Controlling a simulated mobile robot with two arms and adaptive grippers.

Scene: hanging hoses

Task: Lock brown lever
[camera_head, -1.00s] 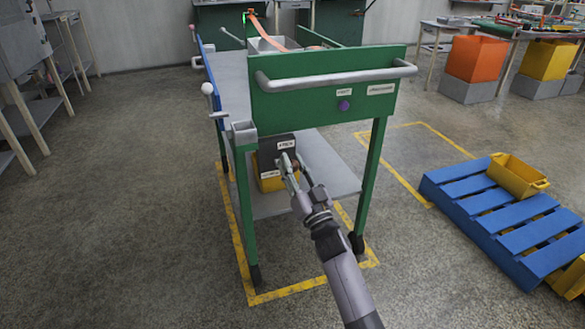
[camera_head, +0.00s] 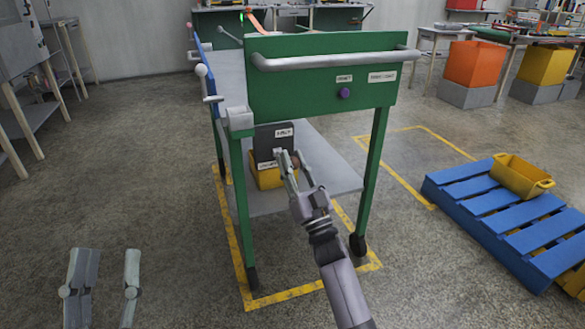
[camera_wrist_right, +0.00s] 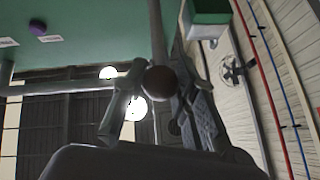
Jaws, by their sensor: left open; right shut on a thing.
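A dark grey box (camera_head: 264,143) with white labels on a yellow base (camera_head: 267,177) sits on the lower shelf of the green trolley. My right gripper (camera_head: 291,162) is at the right side of this box. In the right wrist view, a round brown knob, the end of the brown lever (camera_wrist_right: 160,83), lies between the fingers of my right gripper (camera_wrist_right: 155,95), which is shut on it. The rest of the lever is hidden behind the fingers. My left gripper (camera_head: 106,262) is open and empty at the lower left, over the floor.
The green trolley (camera_head: 315,92) has a grey handle (camera_head: 330,59) and a purple button (camera_head: 345,93) on its front. A blue pallet (camera_head: 505,220) with a yellow bin (camera_head: 519,176) lies at the right. The floor left of the trolley is clear.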

